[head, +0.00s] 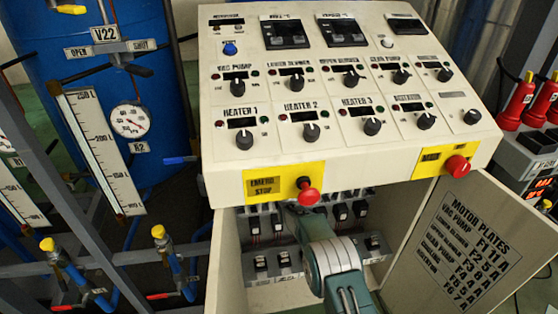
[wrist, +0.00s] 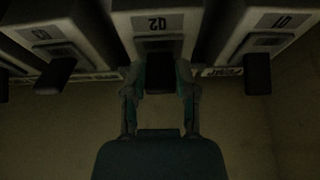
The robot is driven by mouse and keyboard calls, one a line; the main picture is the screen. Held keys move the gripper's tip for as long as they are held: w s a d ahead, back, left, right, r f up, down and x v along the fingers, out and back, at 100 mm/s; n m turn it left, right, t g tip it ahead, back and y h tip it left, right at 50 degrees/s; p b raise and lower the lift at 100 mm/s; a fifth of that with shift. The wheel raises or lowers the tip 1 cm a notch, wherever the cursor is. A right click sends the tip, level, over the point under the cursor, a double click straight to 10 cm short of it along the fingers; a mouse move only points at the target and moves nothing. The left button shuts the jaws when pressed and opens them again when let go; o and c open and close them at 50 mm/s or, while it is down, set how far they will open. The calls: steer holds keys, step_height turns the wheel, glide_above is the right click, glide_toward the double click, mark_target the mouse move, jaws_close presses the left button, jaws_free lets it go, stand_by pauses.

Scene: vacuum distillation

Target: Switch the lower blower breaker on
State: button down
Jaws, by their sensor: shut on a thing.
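In the wrist view, a breaker labelled Q2 (wrist: 158,24) stands straight ahead, its label upside down. Its dark lever (wrist: 158,76) sits between the two fingers of my gripper (wrist: 159,88), which is shut on it. The lever's exact position is hard to read in the dim light. In the head view my teal arm reaches into the open cabinet (head: 229,265) below the console; the fingertips are hidden there. Several small breakers (head: 260,263) show on the cabinet's back.
Neighbouring breakers (wrist: 262,45) and (wrist: 60,50) flank Q2 closely, each with its own dark lever. The console (head: 350,165) overhangs the cabinet, with red emergency knobs (head: 308,195) on its front edge. The open door (head: 455,240) bears a motor plates list.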

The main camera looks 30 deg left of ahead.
steer(key=shift+r, duration=0.15)
steer(key=shift+r+g+h, duration=0.25)
steer(key=shift+g+h, duration=0.25)
steer(key=shift+g, duration=0.1)
steer(key=shift+c, duration=2)
jaws_free()
steer(key=v, duration=1.2)
steer(key=shift+f, duration=0.2)
steer(key=shift+a, duration=0.1)
steer(key=shift+c, duration=0.3)
